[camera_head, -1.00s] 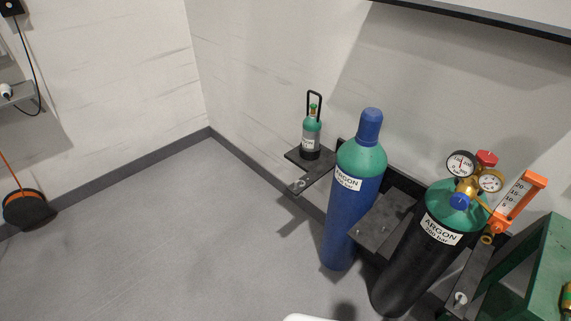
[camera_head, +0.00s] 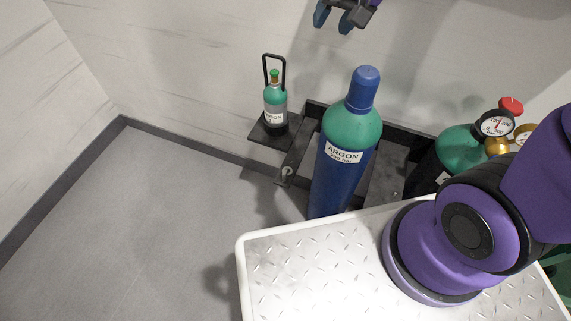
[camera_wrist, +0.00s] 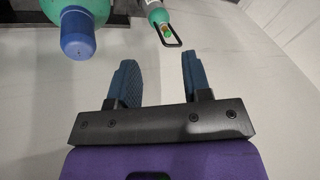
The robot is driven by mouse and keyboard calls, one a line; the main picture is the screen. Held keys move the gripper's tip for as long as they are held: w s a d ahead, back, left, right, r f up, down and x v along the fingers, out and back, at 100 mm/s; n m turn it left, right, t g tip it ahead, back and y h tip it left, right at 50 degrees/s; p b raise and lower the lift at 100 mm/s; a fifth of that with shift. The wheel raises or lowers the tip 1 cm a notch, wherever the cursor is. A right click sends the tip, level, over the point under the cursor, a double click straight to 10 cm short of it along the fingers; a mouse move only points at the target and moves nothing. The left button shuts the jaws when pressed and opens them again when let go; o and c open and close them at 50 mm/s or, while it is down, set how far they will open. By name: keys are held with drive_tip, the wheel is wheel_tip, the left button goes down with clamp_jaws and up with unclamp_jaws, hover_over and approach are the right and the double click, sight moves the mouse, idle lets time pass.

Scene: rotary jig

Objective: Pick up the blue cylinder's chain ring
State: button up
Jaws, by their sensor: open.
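The blue cylinder (camera_head: 340,185) stands upright in a black rack, with a green shoulder, a blue cap and an ARGON label. A small pale metal ring (camera_head: 286,172), apparently its chain ring, is at the front end of the rack's arm left of the cylinder. No chain can be made out. My gripper (camera_head: 334,20) is open and empty at the top of the head view, above and behind the cylinder and well apart from the ring. In the wrist view, my open gripper (camera_wrist: 159,65) shows near the blue cap (camera_wrist: 77,36); the ring cannot be made out there.
A black cylinder with gauges (camera_head: 496,124) stands to the right, partly behind my arm. The floor at left is clear.

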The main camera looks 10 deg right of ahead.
drive_tip(key=w+a+f+m+g, duration=0.1)
drive_tip(key=w+a+f, duration=0.2)
drive_tip(key=f, duration=0.3)
drive_tip(key=w+a+f, duration=0.2)
drive_tip(key=f, duration=0.4)
drive_tip(key=m+g+h, duration=0.2)
drive_tip(key=m+h, duration=0.1)
hover_over(286, 171)
wheel_tip(286, 171, down, 30)
drive_tip(key=shift+w+f, duration=0.2)
drive_tip(key=shift+f, duration=5.05)
drive_tip(key=shift+c, duration=0.3)
clamp_jaws()
